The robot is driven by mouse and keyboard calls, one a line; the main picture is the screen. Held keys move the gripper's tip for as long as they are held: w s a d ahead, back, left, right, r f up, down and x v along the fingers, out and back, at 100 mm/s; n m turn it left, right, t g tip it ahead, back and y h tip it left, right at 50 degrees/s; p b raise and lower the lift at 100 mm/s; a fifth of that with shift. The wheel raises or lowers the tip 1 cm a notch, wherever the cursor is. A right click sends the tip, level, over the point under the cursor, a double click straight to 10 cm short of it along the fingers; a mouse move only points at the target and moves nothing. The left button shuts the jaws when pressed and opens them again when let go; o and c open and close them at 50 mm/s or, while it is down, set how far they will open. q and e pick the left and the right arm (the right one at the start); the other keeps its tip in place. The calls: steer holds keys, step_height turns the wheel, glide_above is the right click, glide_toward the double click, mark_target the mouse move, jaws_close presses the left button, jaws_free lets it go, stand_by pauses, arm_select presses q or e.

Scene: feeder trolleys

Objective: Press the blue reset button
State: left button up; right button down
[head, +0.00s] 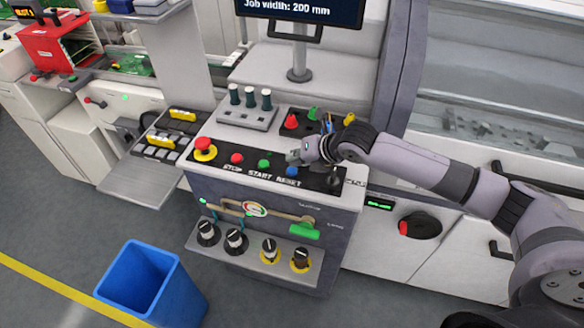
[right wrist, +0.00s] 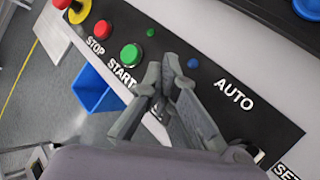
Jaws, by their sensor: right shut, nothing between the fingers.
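The blue reset button (head: 291,171) sits on the black strip of the console, right of the green START button (head: 264,163) and above the RESET label. My right gripper (head: 294,157) is shut and empty, with its fingertips close to the blue button in the head view. I cannot tell whether they touch it. In the right wrist view the closed fingers (right wrist: 158,84) lie just right of the green START button (right wrist: 131,54) and hide the place of the blue button. A small blue spot (right wrist: 193,62) shows beyond the fingers. My left gripper is not in view.
A red STOP button (head: 237,158) and a red emergency knob (head: 204,149) stand left on the strip. Several knobs (head: 236,241) line a lower shelf. A blue bin (head: 150,285) stands on the floor.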

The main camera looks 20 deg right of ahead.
mark_target(294, 169)
step_height(294, 169, up, 5)
steer(key=p, duration=0.5)
steer(key=shift+r, duration=0.1)
stand_by(0.7)
